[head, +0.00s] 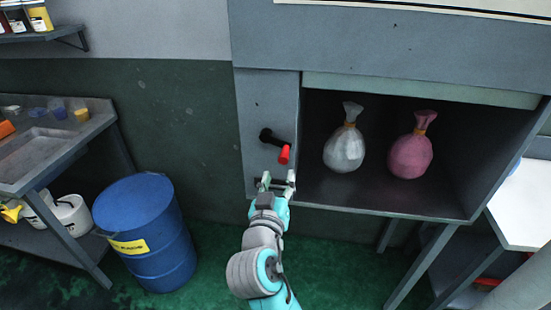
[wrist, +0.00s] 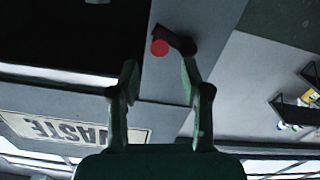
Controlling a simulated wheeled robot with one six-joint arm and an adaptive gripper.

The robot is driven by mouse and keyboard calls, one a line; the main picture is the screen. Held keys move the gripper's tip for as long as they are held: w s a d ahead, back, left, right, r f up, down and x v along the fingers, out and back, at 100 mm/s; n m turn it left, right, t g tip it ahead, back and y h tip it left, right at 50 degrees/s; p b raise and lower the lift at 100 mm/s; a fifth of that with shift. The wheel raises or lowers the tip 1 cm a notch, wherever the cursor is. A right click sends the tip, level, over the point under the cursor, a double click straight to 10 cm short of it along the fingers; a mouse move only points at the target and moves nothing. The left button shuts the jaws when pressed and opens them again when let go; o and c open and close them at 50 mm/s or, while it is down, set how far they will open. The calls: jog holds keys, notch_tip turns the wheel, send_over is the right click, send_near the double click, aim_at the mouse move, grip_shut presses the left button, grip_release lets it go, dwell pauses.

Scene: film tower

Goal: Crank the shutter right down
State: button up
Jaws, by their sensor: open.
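The crank is a black arm (head: 271,136) with a red handle (head: 284,154), mounted on the grey panel left of the cabinet opening. The shutter (head: 420,90) shows as a pale strip along the top of the opening, which is otherwise uncovered. My gripper (head: 277,181) is open and empty, just below the red handle and apart from it in the picture. In the wrist view the red handle (wrist: 160,47) and black crank arm (wrist: 181,41) appear beyond the open fingers (wrist: 158,82).
A white bag (head: 344,149) and a pink bag (head: 410,155) stand inside the cabinet. A blue drum (head: 146,235) stands on the green floor at left, beside a grey bench (head: 85,135). A white-topped table (head: 522,208) is at right. A sign (wrist: 75,130) shows in the wrist view.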

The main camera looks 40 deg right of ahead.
aim_at(285, 155)
jog(key=x, duration=1)
grip_shut()
